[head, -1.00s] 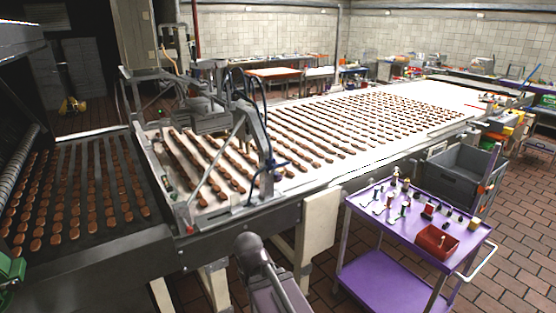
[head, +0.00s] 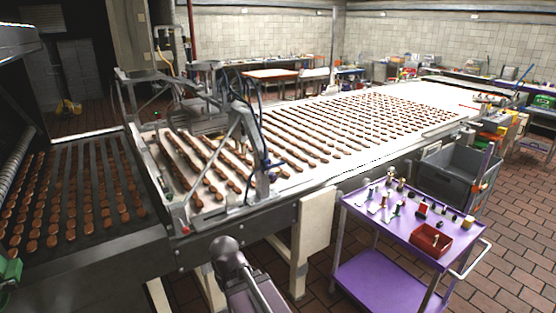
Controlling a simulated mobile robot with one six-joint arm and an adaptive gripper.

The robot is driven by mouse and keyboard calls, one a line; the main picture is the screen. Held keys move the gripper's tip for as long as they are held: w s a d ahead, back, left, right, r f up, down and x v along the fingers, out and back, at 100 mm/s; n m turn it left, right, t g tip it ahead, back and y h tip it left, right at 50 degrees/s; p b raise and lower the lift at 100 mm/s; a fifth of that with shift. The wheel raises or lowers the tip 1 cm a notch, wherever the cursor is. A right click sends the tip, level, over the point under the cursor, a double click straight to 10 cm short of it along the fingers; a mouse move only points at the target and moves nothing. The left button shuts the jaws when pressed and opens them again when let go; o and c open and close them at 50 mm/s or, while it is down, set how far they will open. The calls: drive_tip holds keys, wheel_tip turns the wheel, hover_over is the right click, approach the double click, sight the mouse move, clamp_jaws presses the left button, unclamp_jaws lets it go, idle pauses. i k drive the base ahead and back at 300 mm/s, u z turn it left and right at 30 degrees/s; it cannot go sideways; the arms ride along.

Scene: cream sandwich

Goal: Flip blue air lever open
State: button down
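The cream machine's metal frame (head: 236,150) stands over the left part of the cookie line. A small blue piece that looks like the air lever (head: 272,164) sits low on the frame's right upright, with a dark hose above it. It is too small to tell its exact position. My gripper is not in view. A grey rounded arm link of mine (head: 228,252) shows at the bottom centre, in front of the conveyor and well apart from the blue piece.
The conveyor (head: 345,160) carries rows of brown cookies to the back right. A dark cookie tray belt (head: 85,200) lies at left. A purple cart (head: 385,283) with small tools and a red bin (head: 431,240) stands at right, beside a grey crate (head: 462,168).

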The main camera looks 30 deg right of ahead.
sight(269, 166)
drive_tip(key=z, duration=0.05)
drive_tip(key=i, duration=1)
drive_tip(key=u, duration=0.05)
